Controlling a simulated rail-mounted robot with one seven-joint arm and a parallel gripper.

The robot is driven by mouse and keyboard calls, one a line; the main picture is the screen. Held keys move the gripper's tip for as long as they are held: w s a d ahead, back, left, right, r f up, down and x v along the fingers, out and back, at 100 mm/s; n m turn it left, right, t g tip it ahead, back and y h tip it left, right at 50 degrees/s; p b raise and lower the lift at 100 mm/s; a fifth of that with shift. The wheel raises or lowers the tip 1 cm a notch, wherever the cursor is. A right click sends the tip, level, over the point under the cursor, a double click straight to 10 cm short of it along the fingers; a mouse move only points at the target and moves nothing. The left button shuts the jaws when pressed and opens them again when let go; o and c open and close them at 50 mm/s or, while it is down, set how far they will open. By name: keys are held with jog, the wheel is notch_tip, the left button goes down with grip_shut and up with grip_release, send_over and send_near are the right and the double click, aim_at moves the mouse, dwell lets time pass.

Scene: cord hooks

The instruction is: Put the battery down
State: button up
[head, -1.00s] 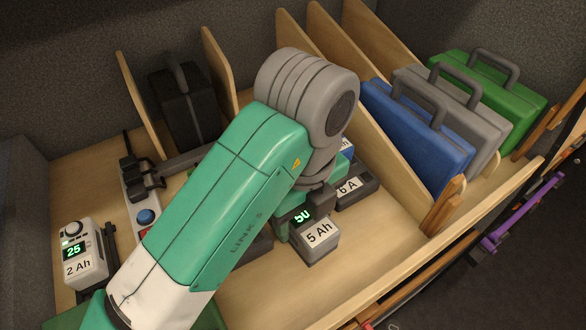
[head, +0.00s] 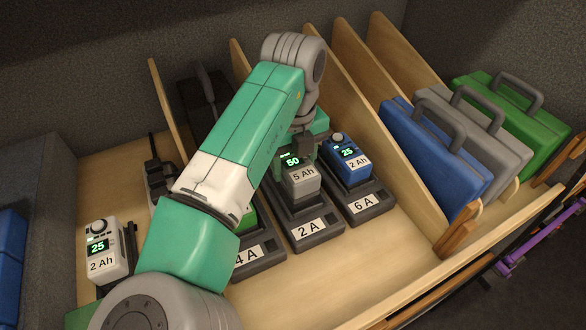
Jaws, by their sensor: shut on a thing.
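A grey battery marked 5 Ah (head: 300,180), its display reading 50, is held in my gripper (head: 303,154). My gripper is shut on its upper part, and the arm comes down from behind it. The battery is upright, at the charger marked 2 A (head: 311,228). I cannot tell whether it rests on that charger or hangs just above it. A blue 2 Ah battery (head: 347,162) reading 25 sits on the charger marked 6 A (head: 364,205). The charger marked 4 A (head: 255,256) is partly hidden by my arm, with something green on it.
A white 2 Ah battery (head: 101,249) stands at the far left. Wooden dividers (head: 362,135) stand right of the chargers, with blue (head: 436,160), grey (head: 482,150) and green (head: 525,130) cases beyond. Bare shelf lies in front of the 6 A charger.

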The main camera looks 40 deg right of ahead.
aim_at(293, 157)
jog(key=shift+w+d, duration=0.2)
jog(key=shift+w, duration=0.1)
jog(key=shift+s+f+p, duration=0.1)
jog(key=shift+f+p, duration=0.2)
jog(key=shift+f, duration=1.5)
jog(key=shift+f, duration=0.1)
jog(key=o, duration=1.3)
notch_tip(293, 157, up, 12)
jog(key=shift+r+b, duration=0.15)
jog(key=shift+b, duration=0.25)
